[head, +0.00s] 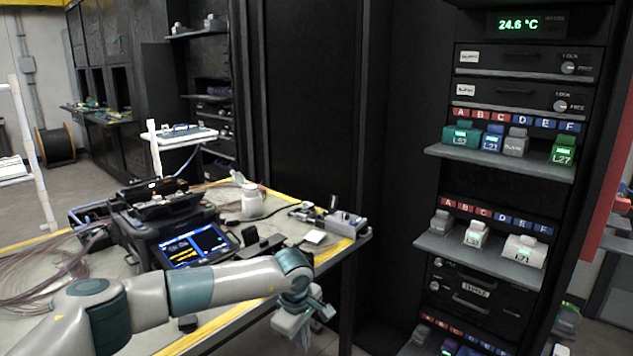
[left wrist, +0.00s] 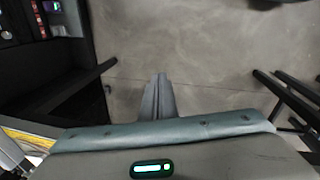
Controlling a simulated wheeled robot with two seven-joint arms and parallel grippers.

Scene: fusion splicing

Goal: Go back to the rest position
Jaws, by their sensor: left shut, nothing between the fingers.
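My left arm reaches in from the left across the front of the table in the head view. Its gripper (head: 303,322) hangs past the table's right front corner, pointing down. In the left wrist view the two fingers (left wrist: 158,97) are together, with nothing between them and bare floor beyond. My right gripper does not show in either view.
The table (head: 235,320) holds a fusion splicer (head: 180,235) with a lit screen, loose fibres (head: 40,262), a small white bottle (head: 251,201) and small tools. The black rack's shelves (head: 500,160) hold coloured labelled modules. Grey floor (left wrist: 200,45) lies below the gripper.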

